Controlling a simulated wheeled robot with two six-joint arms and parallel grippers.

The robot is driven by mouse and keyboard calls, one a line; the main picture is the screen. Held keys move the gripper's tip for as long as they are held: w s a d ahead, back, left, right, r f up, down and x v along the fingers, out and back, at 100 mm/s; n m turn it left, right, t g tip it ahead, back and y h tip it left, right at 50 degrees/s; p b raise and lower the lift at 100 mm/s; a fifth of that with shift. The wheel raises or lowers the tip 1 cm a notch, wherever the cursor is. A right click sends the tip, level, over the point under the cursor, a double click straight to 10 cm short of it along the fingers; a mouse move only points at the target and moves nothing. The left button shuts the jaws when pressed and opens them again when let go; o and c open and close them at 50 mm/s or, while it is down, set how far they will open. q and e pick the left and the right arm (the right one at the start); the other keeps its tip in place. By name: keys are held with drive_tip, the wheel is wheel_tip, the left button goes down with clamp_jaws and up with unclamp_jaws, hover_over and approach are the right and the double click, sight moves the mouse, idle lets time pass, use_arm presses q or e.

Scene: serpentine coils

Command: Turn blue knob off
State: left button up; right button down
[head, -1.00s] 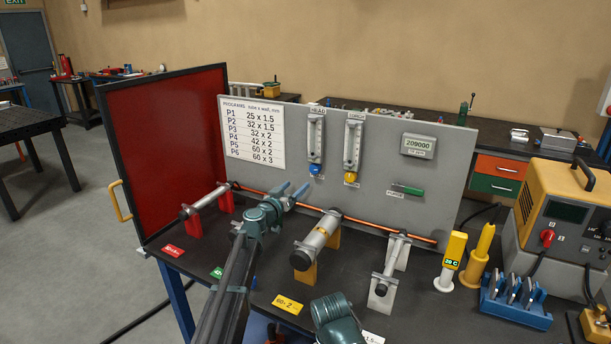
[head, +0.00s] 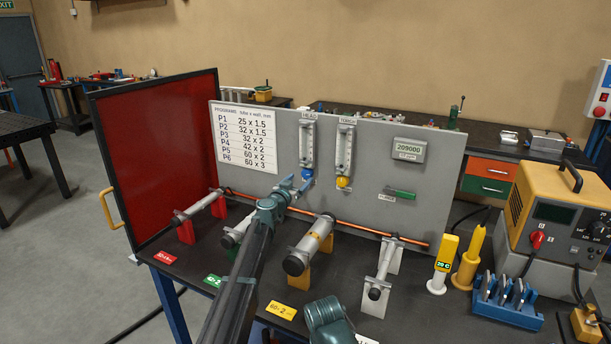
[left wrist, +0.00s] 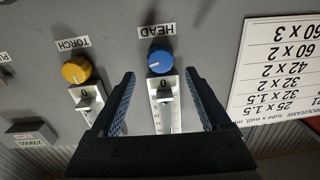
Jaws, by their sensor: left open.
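The blue knob (head: 307,173) is at the foot of the HEAD flow tube (head: 307,140) on the grey panel. In the left wrist view the blue knob (left wrist: 160,62) shows under the HEAD label, with a white pointer mark on its face. My left gripper (head: 296,183) is just in front of the panel near this knob. In the left wrist view its two fingers (left wrist: 160,74) are spread apart, with the knob showing between and just past their tips. Nothing is held. Any contact with the knob cannot be seen.
The yellow knob (head: 343,183) under the TORCH tube is close on the right. Copper tube (head: 365,230) and metal cylinders (head: 312,245) lie below the panel. A red screen (head: 160,155) stands at the left. A yellow welding unit (head: 555,215) stands at the right.

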sight(306, 174)
use_arm(q)
drive_tip(key=x, duration=0.5)
drive_tip(key=shift+w+d, duration=0.15)
drive_tip(key=shift+w, duration=0.2)
